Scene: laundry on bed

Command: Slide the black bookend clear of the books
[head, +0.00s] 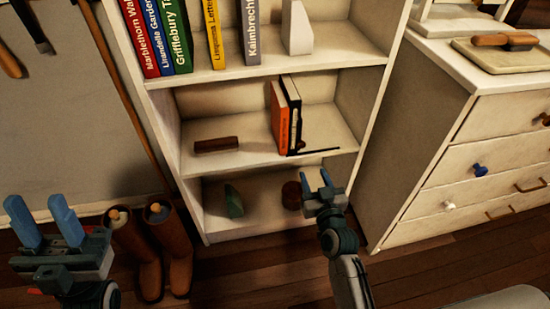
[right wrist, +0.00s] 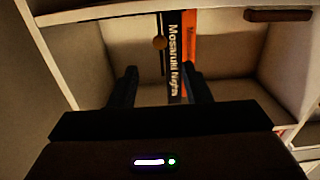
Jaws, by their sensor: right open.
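The black bookend (head: 320,151) stands on the middle shelf of the white bookcase, at the right side of the books. Its thin dark foot reaches to the right near the front edge; its upright is mostly hidden. An orange book (head: 279,118) and a black book (head: 292,112) stand upright together there. My right gripper (head: 318,182) is open and empty, low in front of the bookcase, below the bookend. In the right wrist view its fingers (right wrist: 161,76) point towards the black book (right wrist: 174,60) and a thin dark upright (right wrist: 162,60). My left gripper (head: 42,212) is open and empty.
A brown block (head: 216,145) lies left on the middle shelf. A green object (head: 233,202) and a dark round object (head: 291,195) are on the shelf below. Brown boots (head: 170,238) stand left of the bookcase; a drawer chest (head: 480,150) stands right. The middle shelf's right side is free.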

